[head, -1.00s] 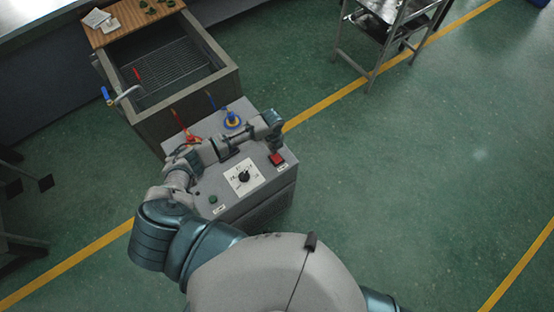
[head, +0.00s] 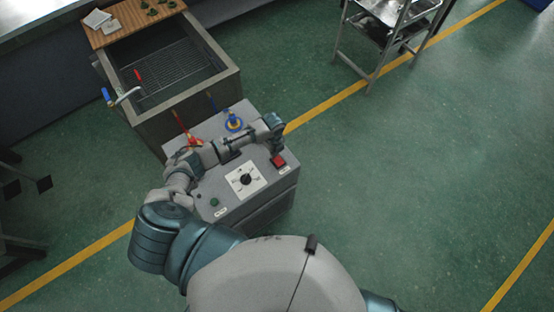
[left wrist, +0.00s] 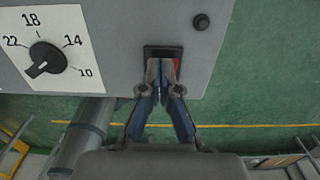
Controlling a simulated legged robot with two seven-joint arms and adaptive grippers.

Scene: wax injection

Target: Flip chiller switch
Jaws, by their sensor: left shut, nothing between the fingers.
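The chiller (head: 262,207) is a grey box with a slanted top panel. Its red switch (head: 278,160) sits in a black frame near the panel's right edge. My left gripper (head: 275,141) is over the panel just beyond the switch, its fingers pointing down. In the left wrist view, the shut, empty fingertips (left wrist: 162,63) are right at the switch, covering part of it. A red sliver of the switch (left wrist: 177,64) shows to their right. I cannot tell whether the tips touch it. My right gripper is out of view.
The dial (head: 245,179) on a white numbered plate is beside the switch. A green button (head: 214,202), a red valve (head: 190,141) and a blue-yellow fitting (head: 233,124) are also on the chiller. A tank (head: 190,101) stands behind, and a metal rack (head: 376,51) stands at the back right.

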